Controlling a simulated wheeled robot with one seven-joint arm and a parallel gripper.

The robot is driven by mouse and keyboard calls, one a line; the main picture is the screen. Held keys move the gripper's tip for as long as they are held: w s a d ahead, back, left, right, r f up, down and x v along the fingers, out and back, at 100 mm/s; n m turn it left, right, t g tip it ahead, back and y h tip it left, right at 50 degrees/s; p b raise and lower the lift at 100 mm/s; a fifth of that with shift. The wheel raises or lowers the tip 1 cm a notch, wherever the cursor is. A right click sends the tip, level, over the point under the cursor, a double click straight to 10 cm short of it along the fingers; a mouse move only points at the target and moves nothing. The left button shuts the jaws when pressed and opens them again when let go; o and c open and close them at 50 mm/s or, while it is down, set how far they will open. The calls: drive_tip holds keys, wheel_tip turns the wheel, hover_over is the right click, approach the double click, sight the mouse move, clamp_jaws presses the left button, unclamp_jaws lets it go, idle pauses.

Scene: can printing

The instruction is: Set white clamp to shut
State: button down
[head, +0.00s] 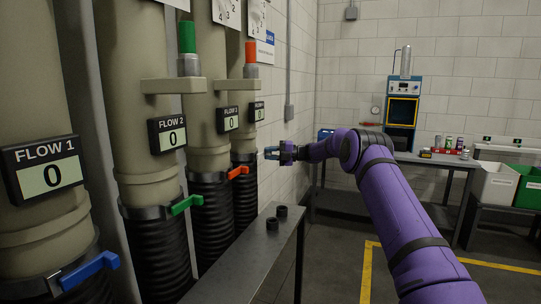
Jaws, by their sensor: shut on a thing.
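The white clamp cannot be made out clearly; its handle is small and mostly covered by my gripper at the farthest pipe (244,140). My gripper (272,153) points left at this pipe, level with its collar, and is shut on what appears to be the white clamp's handle. Whether the clamp is open or shut cannot be told. Nearer pipes carry an orange clamp (237,172), a green clamp (187,204) and a blue clamp (89,271). The flow displays on the pipes read 0.
A workbench (432,160) with a blue machine (403,98) is at the back. A white bin (494,184) and a green bin (529,187) are at right.

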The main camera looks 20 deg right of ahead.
drive_tip(key=shift+w+a+g, duration=0.1)
drive_tip(key=shift+w+g, duration=0.05)
drive_tip(key=shift+g, duration=0.15)
drive_tip(key=c, duration=1)
unclamp_jaws()
drive_tip(key=shift+o, duration=0.2)
drive_tip(key=v, duration=1)
drive_tip(key=shift+d, duration=0.4)
drive_tip(key=shift+f, duration=0.15)
